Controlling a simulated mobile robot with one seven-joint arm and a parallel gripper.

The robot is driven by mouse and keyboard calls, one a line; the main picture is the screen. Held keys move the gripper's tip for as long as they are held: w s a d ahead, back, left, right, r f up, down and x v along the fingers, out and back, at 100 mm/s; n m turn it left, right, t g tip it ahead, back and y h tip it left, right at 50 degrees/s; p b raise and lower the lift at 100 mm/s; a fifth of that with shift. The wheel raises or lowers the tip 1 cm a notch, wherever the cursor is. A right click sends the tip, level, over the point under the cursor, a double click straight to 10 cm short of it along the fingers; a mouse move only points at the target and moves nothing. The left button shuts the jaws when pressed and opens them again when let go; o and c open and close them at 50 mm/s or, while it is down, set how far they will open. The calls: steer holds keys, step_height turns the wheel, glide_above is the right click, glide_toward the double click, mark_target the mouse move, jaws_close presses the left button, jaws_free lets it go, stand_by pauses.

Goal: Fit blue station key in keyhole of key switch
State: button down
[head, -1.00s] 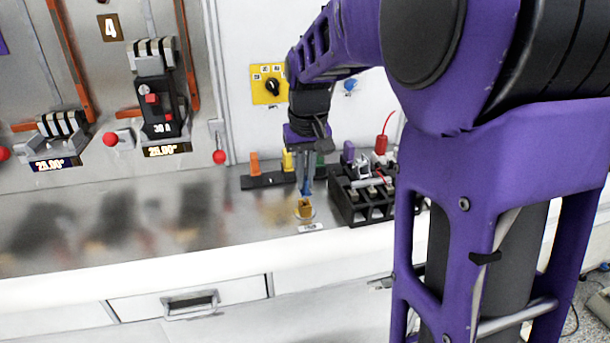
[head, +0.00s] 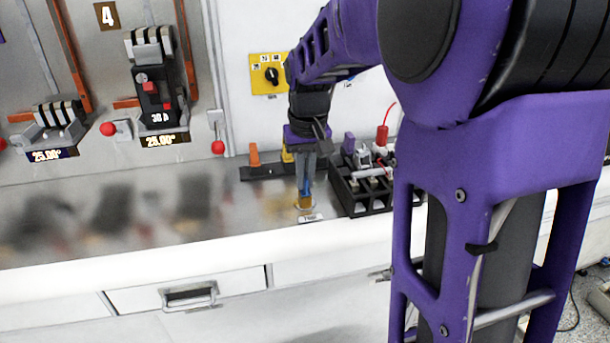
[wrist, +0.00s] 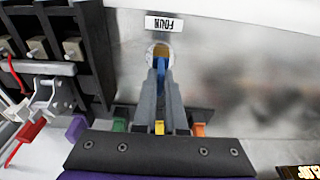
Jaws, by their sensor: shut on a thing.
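My gripper (head: 306,178) points down above the metal counter, shut on the blue station key (head: 306,187). In the wrist view the blue key (wrist: 161,68) shows between the fingertips. The key switch (head: 305,202) is a small brass-coloured body on the counter, directly under the key. In the wrist view its round face (wrist: 157,48) lies just beyond the fingertips. The key's lower end is at or just above the switch; I cannot tell whether it is inside the keyhole, which the key and fingers hide.
A black rack (head: 270,172) behind my gripper holds orange, yellow and green keys. A black tray with leads and clips (head: 367,195) stands close on the right. A label (head: 311,218) lies in front of the switch. The counter to the left is clear.

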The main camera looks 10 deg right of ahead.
steer(key=shift+f, duration=0.15)
steer(key=c, duration=1.4)
jaws_free()
steer(key=shift+c, duration=0.2)
steer(key=o, duration=0.5)
steer(key=shift+o, duration=0.2)
step_height(320, 180, up, 17)
steer(key=s+p, duration=0.2)
steer(key=p, duration=0.1)
steer(key=shift+s, duration=0.3)
steer(key=shift+w, duration=0.1)
